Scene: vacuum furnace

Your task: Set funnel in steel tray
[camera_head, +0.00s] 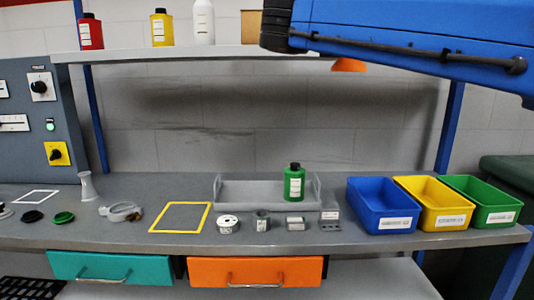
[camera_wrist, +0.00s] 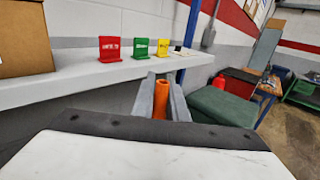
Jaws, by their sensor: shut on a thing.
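My gripper (camera_wrist: 161,95) is shut on the orange funnel (camera_wrist: 161,104), whose upright orange part shows between the two grey fingers in the wrist view. In the head view, only a flared orange piece of the funnel (camera_head: 349,65) shows below my blue arm, by the right end of the upper shelf; my gripper is hidden there. The grey steel tray (camera_head: 245,195) lies on the bench at the back, well below the funnel. A green bottle (camera_head: 294,184) with a black cap stands upright at the tray's right part.
Blue (camera_head: 365,215), yellow (camera_head: 420,208) and green (camera_head: 490,211) bins stand right of the tray. Small metal parts and a yellow frame (camera_head: 180,218) lie in front of it. The upper shelf (camera_head: 200,53) carries bottles and a cardboard box (camera_wrist: 22,38). The tray's left part is clear.

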